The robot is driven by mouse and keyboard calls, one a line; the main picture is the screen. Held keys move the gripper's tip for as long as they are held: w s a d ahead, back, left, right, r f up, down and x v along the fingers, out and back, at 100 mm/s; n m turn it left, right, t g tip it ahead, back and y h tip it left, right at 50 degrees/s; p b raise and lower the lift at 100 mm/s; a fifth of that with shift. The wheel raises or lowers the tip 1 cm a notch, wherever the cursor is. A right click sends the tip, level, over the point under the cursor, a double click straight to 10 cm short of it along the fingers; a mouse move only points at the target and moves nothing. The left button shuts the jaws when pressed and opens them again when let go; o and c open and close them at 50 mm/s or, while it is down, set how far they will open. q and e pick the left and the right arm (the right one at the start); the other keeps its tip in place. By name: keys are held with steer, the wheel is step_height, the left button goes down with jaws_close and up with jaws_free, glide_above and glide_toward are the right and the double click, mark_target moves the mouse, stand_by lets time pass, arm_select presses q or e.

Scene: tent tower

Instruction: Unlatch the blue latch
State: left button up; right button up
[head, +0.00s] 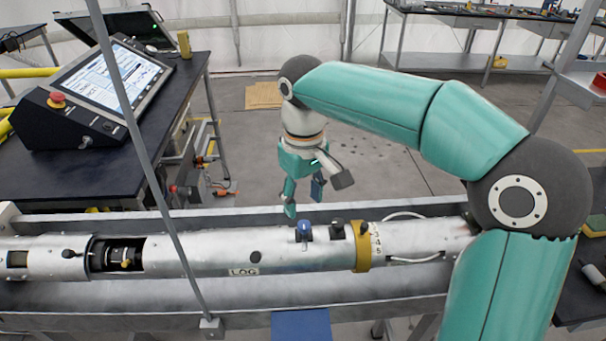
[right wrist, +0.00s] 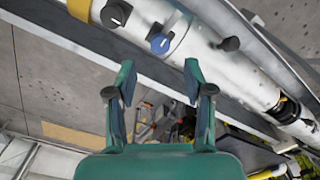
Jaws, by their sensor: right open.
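The blue latch (head: 304,230) is a small knob on top of the silver tube (head: 210,252), which lies along a metal trough. It also shows in the right wrist view (right wrist: 160,43), beyond the fingertips. A black latch (head: 337,230) sits just right of it in the head view, and at its upper left in the wrist view (right wrist: 116,13). My right gripper (head: 303,197) is open and empty, pointing down above and behind the tube, apart from the blue latch. Its two fingers show in the wrist view (right wrist: 158,80). My left gripper is not in view.
A yellow ring (head: 362,247) circles the tube right of the latches. A thin grey pole (head: 150,165) crosses the left of the head view. A console with a screen (head: 110,80) stands on the dark table at left. Floor behind the trough is mostly clear.

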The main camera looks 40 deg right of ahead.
mark_target(303, 223)
step_height(303, 223, up, 6)
stand_by(0.7)
